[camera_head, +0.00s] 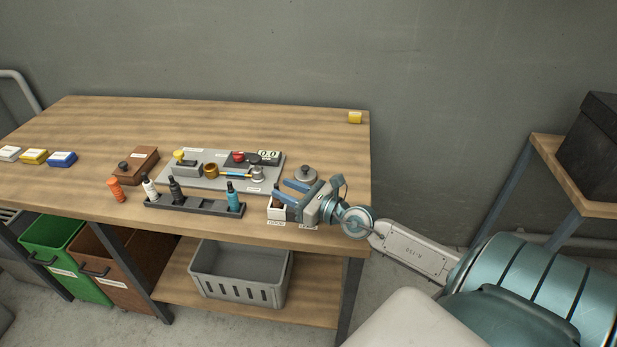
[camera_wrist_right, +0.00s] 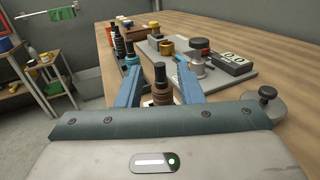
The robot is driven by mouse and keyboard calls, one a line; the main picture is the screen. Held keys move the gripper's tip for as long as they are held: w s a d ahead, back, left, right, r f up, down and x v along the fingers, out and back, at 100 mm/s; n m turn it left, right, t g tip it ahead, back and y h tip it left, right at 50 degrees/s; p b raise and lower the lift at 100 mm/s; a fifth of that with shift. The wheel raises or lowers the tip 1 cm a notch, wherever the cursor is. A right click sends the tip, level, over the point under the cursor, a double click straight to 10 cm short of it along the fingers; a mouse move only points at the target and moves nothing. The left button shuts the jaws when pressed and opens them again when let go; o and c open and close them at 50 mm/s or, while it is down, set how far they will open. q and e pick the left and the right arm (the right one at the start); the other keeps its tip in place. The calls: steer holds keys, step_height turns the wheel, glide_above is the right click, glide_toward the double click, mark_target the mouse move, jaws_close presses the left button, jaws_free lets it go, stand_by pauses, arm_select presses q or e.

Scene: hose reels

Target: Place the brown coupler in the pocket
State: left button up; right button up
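The brown coupler (camera_wrist_right: 160,92) shows in the right wrist view as an upright piece with a dark top and brown lower part. My right gripper (camera_wrist_right: 157,80) has its blue fingers apart, one on each side of it, with gaps visible. A dark rack (camera_head: 205,207) left of the gripper holds white, black and teal bottles. I cannot tell which opening is the pocket. My left gripper is out of view.
A grey board (camera_head: 207,183) with a brass ring (camera_head: 210,169), a red knob and a display lies behind the rack. An orange bottle (camera_head: 116,190) stands left of the rack. A round grey knobbed piece (camera_head: 305,174) is just behind my gripper. The table's back is mostly clear.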

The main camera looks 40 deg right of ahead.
steer(key=b+v, duration=0.1)
steer(key=v, duration=0.5)
steer(key=shift+s, duration=0.35)
